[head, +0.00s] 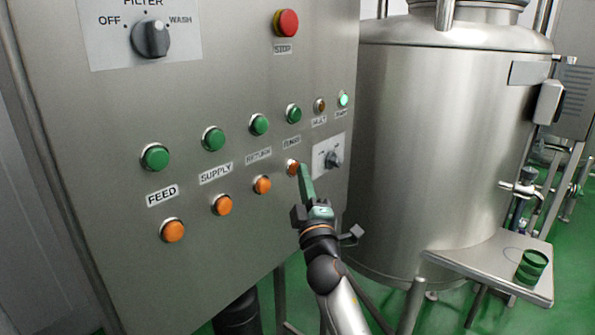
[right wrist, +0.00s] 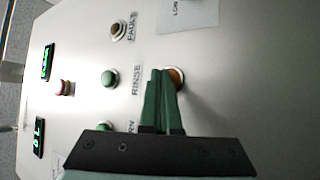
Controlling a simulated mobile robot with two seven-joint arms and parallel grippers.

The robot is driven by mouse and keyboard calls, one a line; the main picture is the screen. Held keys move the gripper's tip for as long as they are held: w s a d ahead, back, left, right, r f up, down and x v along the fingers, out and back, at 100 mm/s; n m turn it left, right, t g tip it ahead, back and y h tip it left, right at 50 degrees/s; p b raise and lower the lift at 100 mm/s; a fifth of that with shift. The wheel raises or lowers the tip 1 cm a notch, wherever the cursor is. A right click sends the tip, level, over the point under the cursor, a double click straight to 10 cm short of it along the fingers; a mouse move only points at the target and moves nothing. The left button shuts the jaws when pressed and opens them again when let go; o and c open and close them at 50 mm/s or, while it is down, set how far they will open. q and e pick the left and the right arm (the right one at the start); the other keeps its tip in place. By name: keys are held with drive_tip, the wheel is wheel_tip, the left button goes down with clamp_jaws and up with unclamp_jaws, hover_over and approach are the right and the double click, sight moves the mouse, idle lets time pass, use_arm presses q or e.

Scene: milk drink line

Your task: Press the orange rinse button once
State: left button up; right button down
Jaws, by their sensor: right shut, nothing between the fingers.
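The orange rinse button (head: 292,168) is the rightmost of the orange buttons on the steel panel, below the RINSE label. In the right wrist view the orange button (right wrist: 177,77) shows partly behind the finger tips. My right gripper (head: 303,169) is shut and empty, its green fingers pointing at the panel, with the tips right at the button's right edge in the head view. In the right wrist view the closed fingers (right wrist: 161,74) overlap the button's left part. I cannot tell whether the tips touch it. My left gripper is not in view.
Green buttons (head: 213,139) sit above the orange ones. A small selector knob (head: 333,159) is just right of the rinse button. A red stop button (head: 287,23) and a filter knob (head: 151,39) are higher. A steel tank (head: 430,140) stands right of the panel.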

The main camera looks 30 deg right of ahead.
drive_tip(key=shift+s, duration=0.15)
drive_tip(key=shift+s+d+p, duration=0.3)
drive_tip(key=shift+s+p, duration=0.05)
drive_tip(key=shift+s, duration=0.3)
drive_tip(key=s, duration=0.1)
drive_tip(key=s+d+p, duration=0.1)
drive_tip(key=s, duration=0.1)
drive_tip(key=s+d, duration=0.1)
drive_tip(key=shift+s+p, duration=0.3)
drive_tip(key=shift+s, duration=0.05)
idle(0.9)
